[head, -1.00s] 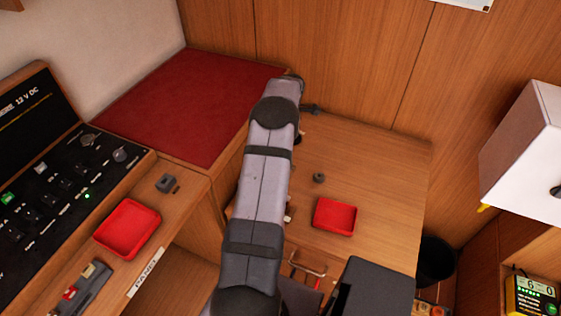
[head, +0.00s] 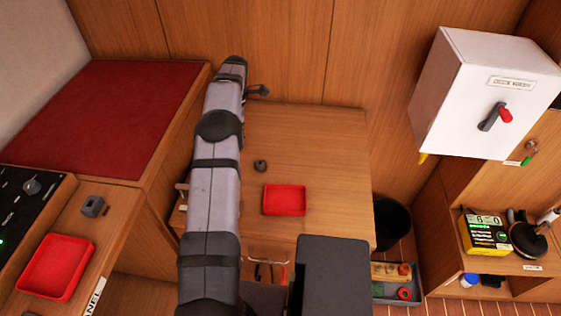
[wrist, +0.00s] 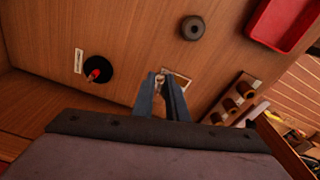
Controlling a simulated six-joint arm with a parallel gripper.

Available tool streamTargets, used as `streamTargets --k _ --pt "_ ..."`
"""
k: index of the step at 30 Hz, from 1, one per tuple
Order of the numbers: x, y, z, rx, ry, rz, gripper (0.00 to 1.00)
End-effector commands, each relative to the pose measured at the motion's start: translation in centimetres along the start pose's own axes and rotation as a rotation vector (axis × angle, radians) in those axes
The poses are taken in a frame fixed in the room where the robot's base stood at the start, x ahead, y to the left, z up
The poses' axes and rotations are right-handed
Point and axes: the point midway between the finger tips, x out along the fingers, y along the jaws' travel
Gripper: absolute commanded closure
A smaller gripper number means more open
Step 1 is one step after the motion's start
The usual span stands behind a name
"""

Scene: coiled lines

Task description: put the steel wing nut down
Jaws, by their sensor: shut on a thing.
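The steel wing nut (wrist: 159,80) shows as a small pale bit between the fingertips of my gripper (wrist: 160,84) in the wrist view. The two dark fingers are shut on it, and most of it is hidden. Behind the fingertips a small pale-edged rectangle (wrist: 183,73) shows on the wooden surface. I cannot tell how high the nut is above the wood. In the head view my arm hides the nut.
The wooden table (head: 320,145) holds a red tray (head: 285,200) and a dark ring-like piece (head: 260,166). The wrist view shows a black disc with a red top (wrist: 97,70) and a holed wooden rack (wrist: 238,97). A white cabinet (head: 465,95) hangs at right.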

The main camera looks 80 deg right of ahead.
Motion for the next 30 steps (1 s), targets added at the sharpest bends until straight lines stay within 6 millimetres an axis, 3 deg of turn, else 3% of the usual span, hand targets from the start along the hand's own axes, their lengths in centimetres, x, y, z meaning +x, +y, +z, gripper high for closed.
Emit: streamTargets --k 3,7,18,30 --pt "-0.7 0.7 1.6 0.108 0.0 0.017 1.0" --pt "-1.8 0.9 2.4 0.277 0.0 0.035 1.0" --pt "-3.7 1.1 3.6 0.862 0.0 0.105 1.0" --pt "-4.2 0.7 4.5 1.555 0.0 0.19 1.0"
